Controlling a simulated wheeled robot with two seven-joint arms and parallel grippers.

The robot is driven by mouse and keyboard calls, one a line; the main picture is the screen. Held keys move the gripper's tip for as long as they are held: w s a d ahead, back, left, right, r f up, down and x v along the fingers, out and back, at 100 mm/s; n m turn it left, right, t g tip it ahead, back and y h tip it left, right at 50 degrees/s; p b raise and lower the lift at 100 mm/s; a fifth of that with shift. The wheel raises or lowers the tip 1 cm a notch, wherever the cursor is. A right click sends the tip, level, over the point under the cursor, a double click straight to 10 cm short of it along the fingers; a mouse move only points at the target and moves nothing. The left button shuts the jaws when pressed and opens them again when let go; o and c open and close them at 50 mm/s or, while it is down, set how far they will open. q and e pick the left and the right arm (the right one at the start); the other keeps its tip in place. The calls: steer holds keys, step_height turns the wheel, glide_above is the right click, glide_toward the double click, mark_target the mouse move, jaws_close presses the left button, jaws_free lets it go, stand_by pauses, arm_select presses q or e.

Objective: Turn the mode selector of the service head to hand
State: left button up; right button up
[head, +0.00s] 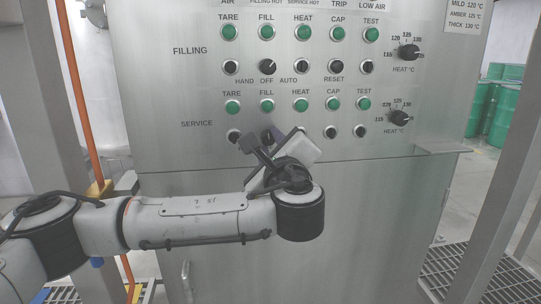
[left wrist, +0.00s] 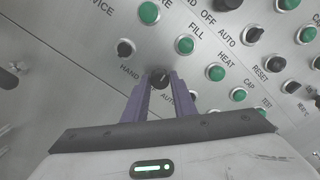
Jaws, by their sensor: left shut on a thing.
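The service head's mode selector (left wrist: 160,77) is a small black knob in the lower, SERVICE row of the steel panel. In the left wrist view it sits between the purple fingers of my left gripper (left wrist: 159,84), which is shut on it. The words HAND and AUTO show on either side of it; the middle label is hidden by the gripper. The knob's pointer direction is too small to tell. In the head view my left gripper (head: 267,138) reaches up to the panel and mostly covers the knob. My right gripper is not in view.
The control panel (head: 190,105) carries a FILLING selector (head: 267,66) above, with green buttons and black knobs around. A SERVICE heat dial (head: 399,118) is to the right. A small ledge (head: 443,147) juts out at the lower right. Green drums (head: 505,110) stand far right.

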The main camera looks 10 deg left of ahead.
arm_select(q)
steer(key=n+b, duration=0.2)
steer(key=n, duration=0.1)
steer(key=shift+f, duration=0.35)
steer(key=shift+n+b, duration=0.6)
steer(key=shift+n, duration=0.2)
steer(key=shift+n+b, duration=0.5)
steer(key=shift+n, duration=0.4)
steer(key=n+b, duration=0.1)
steer(key=n, duration=0.1)
steer(key=shift+r+n, duration=0.1)
steer(key=shift+n, duration=0.3)
steer(key=shift+r+n+b, duration=0.1)
steer(key=shift+n+b, duration=0.2)
steer(key=shift+n, duration=0.3)
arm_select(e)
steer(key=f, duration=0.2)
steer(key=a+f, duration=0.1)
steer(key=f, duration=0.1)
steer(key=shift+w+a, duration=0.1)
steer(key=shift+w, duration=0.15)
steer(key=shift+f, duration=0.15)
arm_select(q)
steer(key=o, duration=1)
steer(key=shift+r, duration=0.1)
steer(key=shift+o, duration=0.2)
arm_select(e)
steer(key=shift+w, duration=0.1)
